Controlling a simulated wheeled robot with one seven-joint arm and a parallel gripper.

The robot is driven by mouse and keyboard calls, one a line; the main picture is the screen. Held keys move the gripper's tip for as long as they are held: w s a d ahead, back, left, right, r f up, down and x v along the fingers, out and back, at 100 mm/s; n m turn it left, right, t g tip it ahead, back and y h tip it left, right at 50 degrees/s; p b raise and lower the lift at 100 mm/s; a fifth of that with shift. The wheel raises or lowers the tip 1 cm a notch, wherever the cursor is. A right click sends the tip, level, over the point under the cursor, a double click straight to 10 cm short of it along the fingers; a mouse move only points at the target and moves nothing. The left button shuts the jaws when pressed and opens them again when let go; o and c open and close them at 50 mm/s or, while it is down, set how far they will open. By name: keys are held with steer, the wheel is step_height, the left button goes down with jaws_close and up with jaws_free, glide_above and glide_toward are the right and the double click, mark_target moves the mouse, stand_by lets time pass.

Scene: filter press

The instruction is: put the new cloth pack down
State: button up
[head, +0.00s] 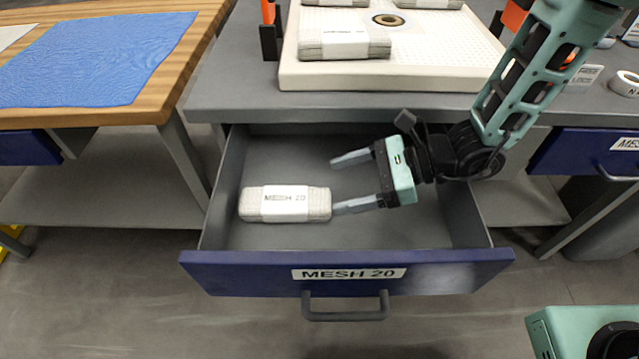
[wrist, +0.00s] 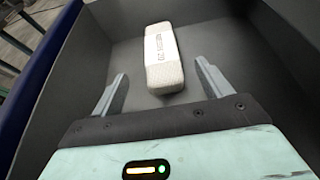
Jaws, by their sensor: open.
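The cloth pack (head: 285,204) is a pale rolled bundle with a white band marked MESH 20. It lies flat on the floor of the open drawer (head: 270,259), towards the left side. In the wrist view the pack (wrist: 164,60) lies ahead of my fingers, beyond the space between their tips. My gripper (head: 342,184) is inside the drawer to the right of the pack. Its fingers are apart with nothing between them. In the head view the nearer fingertip is close to the pack's right end; I cannot tell whether they touch.
The drawer front carries a MESH 20 label (head: 348,273) and a handle (head: 345,306). Above it, a white filter plate (head: 400,74) with several similar packs sits on the grey bench. A wooden table (head: 150,88) with a blue cloth (head: 95,58) stands left.

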steer(key=shift+v, duration=1.2)
